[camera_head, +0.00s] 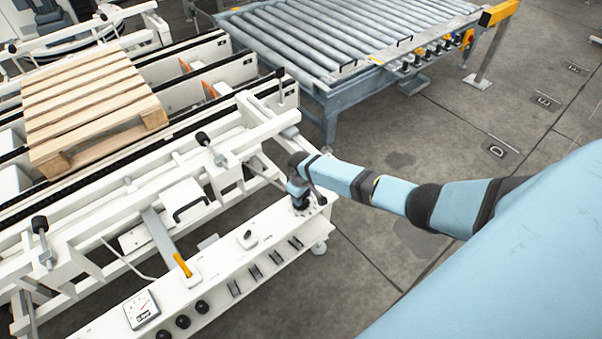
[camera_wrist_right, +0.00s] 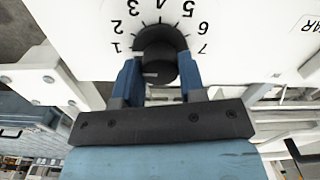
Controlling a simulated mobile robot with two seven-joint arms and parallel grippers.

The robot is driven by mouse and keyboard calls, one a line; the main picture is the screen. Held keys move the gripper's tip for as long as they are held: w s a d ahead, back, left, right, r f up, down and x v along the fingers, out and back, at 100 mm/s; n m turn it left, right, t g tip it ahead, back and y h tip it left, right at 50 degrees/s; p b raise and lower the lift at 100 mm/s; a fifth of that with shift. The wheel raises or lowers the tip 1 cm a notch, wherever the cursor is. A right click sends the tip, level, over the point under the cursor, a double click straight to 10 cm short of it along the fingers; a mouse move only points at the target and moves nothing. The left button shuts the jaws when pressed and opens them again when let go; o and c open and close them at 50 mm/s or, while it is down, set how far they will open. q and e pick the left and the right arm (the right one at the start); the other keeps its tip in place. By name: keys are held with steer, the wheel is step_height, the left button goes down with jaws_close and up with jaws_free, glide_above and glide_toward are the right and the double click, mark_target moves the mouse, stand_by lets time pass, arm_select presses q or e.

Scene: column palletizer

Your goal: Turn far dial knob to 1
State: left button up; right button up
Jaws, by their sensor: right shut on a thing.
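The far dial knob (camera_wrist_right: 158,48) is black and round, on a white dial face (camera_wrist_right: 90,22) printed with the numbers 1 to 7 in the right wrist view. My right gripper (camera_wrist_right: 160,78) is shut on the knob, with one blue finger on each side. I cannot make out which number the knob points at. In the head view, my right gripper (camera_head: 300,201) is at the far right end of the white control panel (camera_head: 220,275). It hides the knob and dial there. My left gripper is not in view.
The panel also bears a gauge (camera_head: 141,308), several black knobs (camera_head: 183,321), black slots and a yellow-handled lever (camera_head: 182,265). A wooden pallet (camera_head: 90,105) lies on the conveyor behind. A roller conveyor (camera_head: 340,35) stands at the back. The floor right of the panel is clear.

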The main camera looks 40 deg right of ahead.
stand_by(0.4)
steer(key=o, duration=0.9)
step_height(320, 180, up, 14)
steer(key=shift+f, duration=0.1)
stand_by(0.4)
